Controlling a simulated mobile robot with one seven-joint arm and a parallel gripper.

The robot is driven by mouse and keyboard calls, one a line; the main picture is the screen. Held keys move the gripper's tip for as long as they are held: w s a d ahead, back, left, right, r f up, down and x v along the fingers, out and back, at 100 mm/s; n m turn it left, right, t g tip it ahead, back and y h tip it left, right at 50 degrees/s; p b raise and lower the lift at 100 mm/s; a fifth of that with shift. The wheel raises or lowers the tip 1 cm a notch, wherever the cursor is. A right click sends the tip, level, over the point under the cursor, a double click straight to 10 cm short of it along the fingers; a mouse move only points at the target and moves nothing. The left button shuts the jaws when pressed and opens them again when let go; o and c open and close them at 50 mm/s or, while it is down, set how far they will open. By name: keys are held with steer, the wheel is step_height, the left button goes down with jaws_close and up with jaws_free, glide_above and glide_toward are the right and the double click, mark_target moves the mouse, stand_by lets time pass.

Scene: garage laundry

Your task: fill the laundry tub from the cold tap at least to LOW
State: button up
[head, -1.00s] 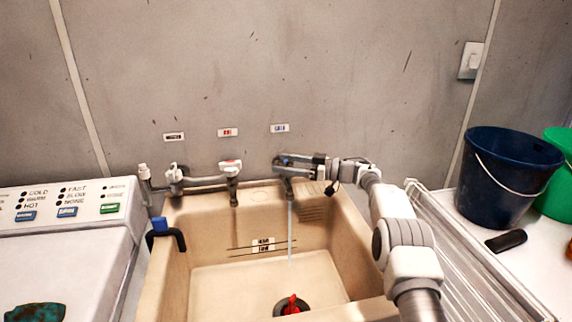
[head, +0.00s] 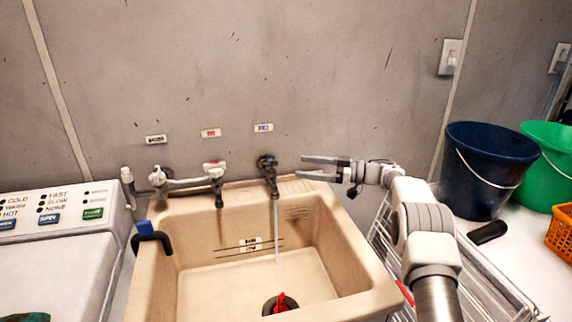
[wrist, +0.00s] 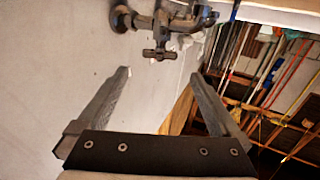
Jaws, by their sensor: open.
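The beige laundry tub (head: 160,285) stands in the middle of the head view, with level lines and a small label on its back inner wall. The cold tap (head: 268,178), under the blue-marked label, runs a thin stream into the tub. It also shows in the wrist view (wrist: 160,40), ahead of the fingers. A red-handled plug (head: 281,303) sits at the drain on the tub floor. I cannot make out a water level. My gripper (head: 301,168) is open and empty, just right of the cold tap and apart from it.
The red-marked tap (head: 215,180) and a third tap (head: 160,178) are left of the cold tap. A black hose end (head: 150,238) hooks over the tub's left rim. A washer (head: 60,240) stands left; a drying rack (head: 395,255) and a blue bucket (head: 487,172) are right.

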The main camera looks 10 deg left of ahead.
steer(key=d, duration=0.6)
